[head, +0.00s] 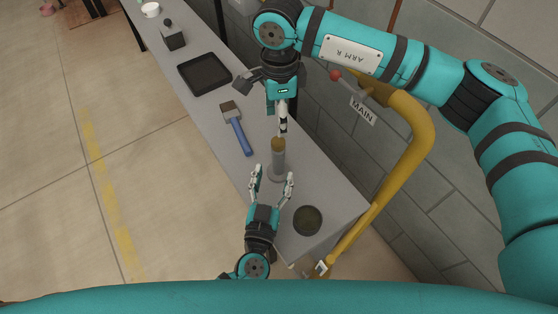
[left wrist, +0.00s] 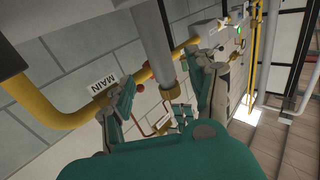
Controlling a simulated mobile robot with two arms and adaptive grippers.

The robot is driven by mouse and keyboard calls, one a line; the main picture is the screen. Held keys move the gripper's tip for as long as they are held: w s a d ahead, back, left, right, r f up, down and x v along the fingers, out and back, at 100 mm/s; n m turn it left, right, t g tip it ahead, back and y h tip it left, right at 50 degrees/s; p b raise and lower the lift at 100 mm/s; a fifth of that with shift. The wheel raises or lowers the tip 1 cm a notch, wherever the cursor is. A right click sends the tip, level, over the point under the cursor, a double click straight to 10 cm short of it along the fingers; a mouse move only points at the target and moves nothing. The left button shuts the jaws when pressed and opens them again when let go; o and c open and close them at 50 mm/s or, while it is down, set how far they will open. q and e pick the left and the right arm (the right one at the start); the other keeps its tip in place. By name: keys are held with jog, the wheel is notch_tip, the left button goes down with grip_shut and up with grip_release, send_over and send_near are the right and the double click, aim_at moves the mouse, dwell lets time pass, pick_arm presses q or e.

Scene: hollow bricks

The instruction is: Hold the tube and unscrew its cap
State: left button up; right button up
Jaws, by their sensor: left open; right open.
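The grey tube (head: 278,163) stands upright on a round foot near the front end of the bench, with a brown cap (head: 278,144) on top. My left gripper (head: 274,173) is open, low on the front side of the tube, with one finger to either side. In the left wrist view the tube (left wrist: 151,35) and its cap (left wrist: 171,90) show between the spread fingers; contact cannot be told. My right gripper (head: 282,122) points down just above the cap, apart from it. It is seen edge-on and holds nothing visible.
On the grey bench (head: 322,184) lie a blue-handled brush (head: 237,130), a black tray (head: 204,73) and a round dark dish (head: 308,220). A dark block (head: 173,39) and white cup (head: 151,9) stand farther back. A yellow pipe (head: 400,170) runs along the block wall on the right.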

aim_at(277, 161)
pick_arm(q)
jog(key=w, duration=0.3)
jog(key=w+d, duration=0.1)
jog(key=w, duration=0.3)
jog(key=shift+d, duration=0.15)
jog(key=shift+s, duration=0.1)
jog(key=shift+r, duration=0.1)
jog(key=shift+c, duration=0.2)
grip_shut()
